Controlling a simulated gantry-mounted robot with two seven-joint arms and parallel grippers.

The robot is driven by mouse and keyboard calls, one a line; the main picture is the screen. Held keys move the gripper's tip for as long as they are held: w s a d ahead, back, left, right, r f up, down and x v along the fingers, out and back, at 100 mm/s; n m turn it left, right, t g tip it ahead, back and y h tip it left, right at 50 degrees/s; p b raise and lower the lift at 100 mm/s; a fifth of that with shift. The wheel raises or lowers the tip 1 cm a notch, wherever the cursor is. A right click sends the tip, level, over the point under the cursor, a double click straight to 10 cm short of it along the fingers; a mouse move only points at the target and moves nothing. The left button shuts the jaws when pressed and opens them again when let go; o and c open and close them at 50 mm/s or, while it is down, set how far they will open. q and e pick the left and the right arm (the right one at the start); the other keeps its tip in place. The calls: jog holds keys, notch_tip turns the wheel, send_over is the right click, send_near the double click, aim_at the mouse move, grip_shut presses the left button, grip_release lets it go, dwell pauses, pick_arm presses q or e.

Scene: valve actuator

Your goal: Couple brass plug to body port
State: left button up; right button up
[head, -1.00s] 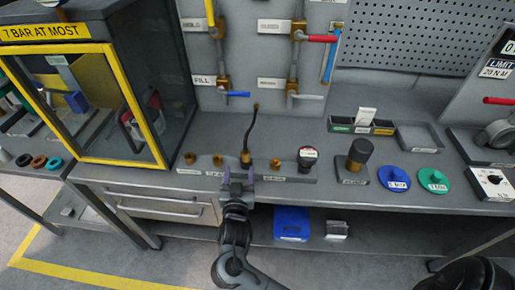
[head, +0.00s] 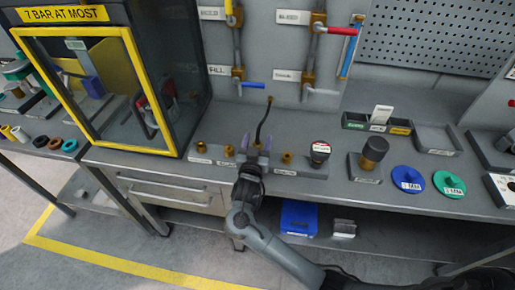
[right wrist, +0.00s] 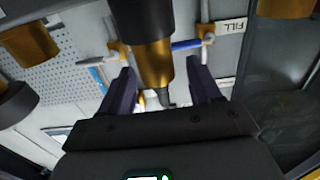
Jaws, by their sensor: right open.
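My right gripper (head: 254,155) is open at the bench's front edge, by the base of a thin black hose (head: 262,122). In the right wrist view, a brass cylinder with a black end (right wrist: 154,62) stands between the spread fingers (right wrist: 163,92), with no visible grip on it. It appears to be the brass plug on the hose; its base is hidden by the gripper in the head view. Brass fittings stand in a row on a grey strip, at left (head: 201,147), beside it (head: 228,150) and right (head: 287,157). I cannot tell which is the body port. My left gripper is out of view.
A yellow-framed cabinet (head: 135,95) stands left of the strip. Pipes with valve handles (head: 335,30) line the back wall.

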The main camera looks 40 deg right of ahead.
jog(key=shift+x, duration=1)
jog(key=shift+s, duration=0.1)
jog(key=shift+c, duration=0.3)
jog(key=c, duration=1.1)
jog(key=shift+o, duration=0.2)
